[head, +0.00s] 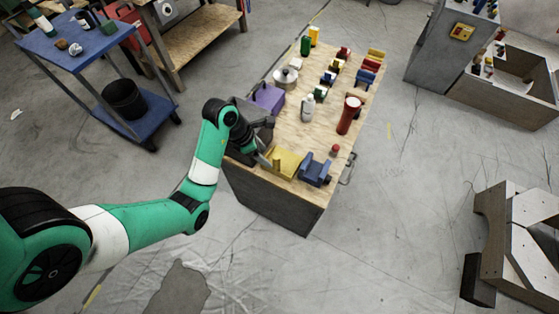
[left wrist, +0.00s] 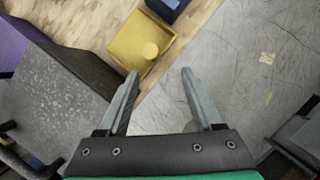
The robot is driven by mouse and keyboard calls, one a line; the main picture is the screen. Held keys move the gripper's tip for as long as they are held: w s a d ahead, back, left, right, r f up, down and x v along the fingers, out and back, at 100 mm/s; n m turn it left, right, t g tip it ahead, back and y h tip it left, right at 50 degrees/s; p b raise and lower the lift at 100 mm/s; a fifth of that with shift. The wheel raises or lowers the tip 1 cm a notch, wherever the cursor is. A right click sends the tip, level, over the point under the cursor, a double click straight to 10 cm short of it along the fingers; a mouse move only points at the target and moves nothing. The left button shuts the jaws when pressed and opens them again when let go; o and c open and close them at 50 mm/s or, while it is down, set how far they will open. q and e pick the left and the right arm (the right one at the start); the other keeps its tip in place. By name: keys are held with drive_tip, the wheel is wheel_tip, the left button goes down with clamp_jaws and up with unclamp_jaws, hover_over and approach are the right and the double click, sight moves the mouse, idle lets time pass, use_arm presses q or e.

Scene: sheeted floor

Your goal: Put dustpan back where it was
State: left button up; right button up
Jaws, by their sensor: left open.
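A yellow, shallow, tray-like thing (head: 286,162), which looks like the dustpan, lies on the near end of the wooden tabletop (head: 290,131). In the left wrist view the yellow dustpan (left wrist: 128,42) has a short round knob or handle end pointing toward the camera. My left gripper (head: 263,159) is at the near left edge of the tabletop, just left of the dustpan. In the left wrist view its two fingers (left wrist: 160,74) are spread with nothing between them, and the dustpan lies just beyond the left fingertip. My right gripper is not in view.
A blue bin (head: 315,171) sits right beside the dustpan. A dark grey box (head: 252,118) and purple bin (head: 268,97) line the table's left side. A red flashlight-like cylinder (head: 349,115) and white bottle (head: 308,107) stand farther back. Open floor surrounds the table's near end.

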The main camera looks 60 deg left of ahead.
sight(277, 162)
use_arm(q)
drive_tip(key=b+x, duration=0.5)
drive_tip(key=shift+w+a, duration=0.25)
drive_tip(key=shift+a, duration=0.1)
drive_tip(key=b+x, duration=0.3)
drive_tip(key=x, duration=0.2)
drive_tip(key=shift+w+a+f+b, duration=0.2)
drive_tip(key=shift+a+f+b, duration=0.05)
drive_tip(key=shift+b, duration=0.1)
drive_tip(key=shift+r, duration=0.1)
clamp_jaws()
idle(0.8)
